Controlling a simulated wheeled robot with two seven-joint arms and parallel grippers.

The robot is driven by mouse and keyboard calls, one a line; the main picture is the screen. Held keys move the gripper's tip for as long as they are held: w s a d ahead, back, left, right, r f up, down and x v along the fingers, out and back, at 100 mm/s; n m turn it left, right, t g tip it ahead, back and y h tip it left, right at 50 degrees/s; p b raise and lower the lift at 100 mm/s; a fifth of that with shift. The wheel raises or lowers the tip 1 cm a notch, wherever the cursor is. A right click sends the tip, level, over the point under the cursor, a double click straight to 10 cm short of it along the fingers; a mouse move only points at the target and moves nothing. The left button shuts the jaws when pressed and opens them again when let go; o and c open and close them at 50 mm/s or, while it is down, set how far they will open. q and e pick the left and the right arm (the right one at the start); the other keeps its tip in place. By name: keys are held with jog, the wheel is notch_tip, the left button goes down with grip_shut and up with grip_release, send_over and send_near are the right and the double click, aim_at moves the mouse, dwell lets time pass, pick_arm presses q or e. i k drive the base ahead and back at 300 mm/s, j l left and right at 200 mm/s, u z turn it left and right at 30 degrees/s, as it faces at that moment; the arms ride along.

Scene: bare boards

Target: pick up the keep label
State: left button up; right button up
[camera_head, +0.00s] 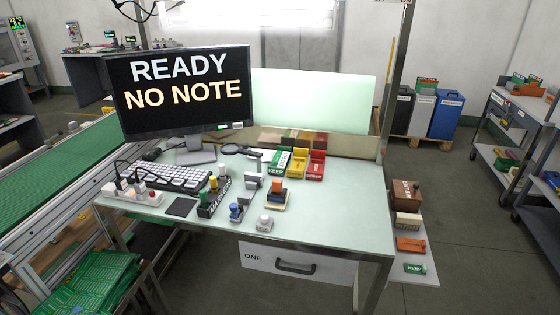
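A small green label (415,268) with white lettering, which seems to read KEEP, lies flat near the front of the low side shelf (413,280) at the right of the desk. A green tray (279,162) with a white KEEP strip on its front stands on the desk (335,215), left of a yellow tray (298,163) and a red tray (316,165). Neither of my grippers is in view.
An orange block (410,244), a pale block (408,220) and a brown box (405,195) stand behind the green label. The desk holds a monitor (185,90) reading READY NO NOTE, a keyboard (173,178), stamps and a magnifier. The floor right of the shelf is clear.

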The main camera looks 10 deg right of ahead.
aim_at(408, 268)
jog(key=z, duration=1.55)
jog(key=i+l+u, duration=0.25)
jog(key=i, duration=0.1)
